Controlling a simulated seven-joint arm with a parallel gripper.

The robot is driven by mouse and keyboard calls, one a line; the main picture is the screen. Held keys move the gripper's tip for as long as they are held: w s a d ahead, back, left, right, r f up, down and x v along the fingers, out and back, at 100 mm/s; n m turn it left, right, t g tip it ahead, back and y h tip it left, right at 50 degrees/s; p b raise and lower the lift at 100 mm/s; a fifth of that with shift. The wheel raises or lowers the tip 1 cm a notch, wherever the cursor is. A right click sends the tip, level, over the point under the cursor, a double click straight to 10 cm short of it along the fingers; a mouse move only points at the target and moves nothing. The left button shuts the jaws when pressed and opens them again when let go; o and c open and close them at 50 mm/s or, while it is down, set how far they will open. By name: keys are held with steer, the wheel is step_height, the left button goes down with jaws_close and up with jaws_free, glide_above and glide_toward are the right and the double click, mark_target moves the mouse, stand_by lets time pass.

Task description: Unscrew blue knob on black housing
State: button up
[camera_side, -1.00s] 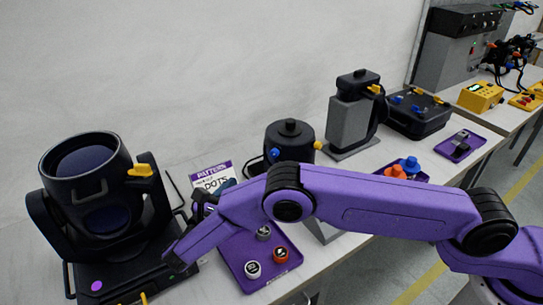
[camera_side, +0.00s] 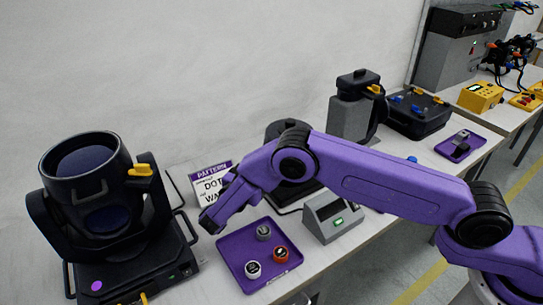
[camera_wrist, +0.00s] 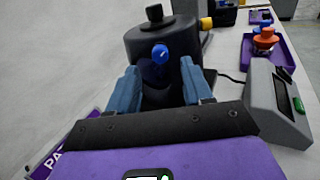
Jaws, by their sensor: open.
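The black housing (camera_wrist: 184,42) is a round drum with a dark cap on top, ahead of my gripper in the wrist view. The blue knob (camera_wrist: 160,53) sits on its near face. My gripper (camera_wrist: 159,68) is open, with its two blue-grey fingers apart, one to each side of the knob in the picture. The fingers look empty and nearer than the knob; I cannot tell the exact gap. In the side view, my arm covers most of the housing (camera_side: 275,131) and hides the knob and fingers.
A grey device (camera_side: 333,216) with a green button stands close to the right. A purple tray (camera_side: 236,245) with caps lies in front.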

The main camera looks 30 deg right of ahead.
steer(key=shift+x, duration=2.75)
jaws_close()
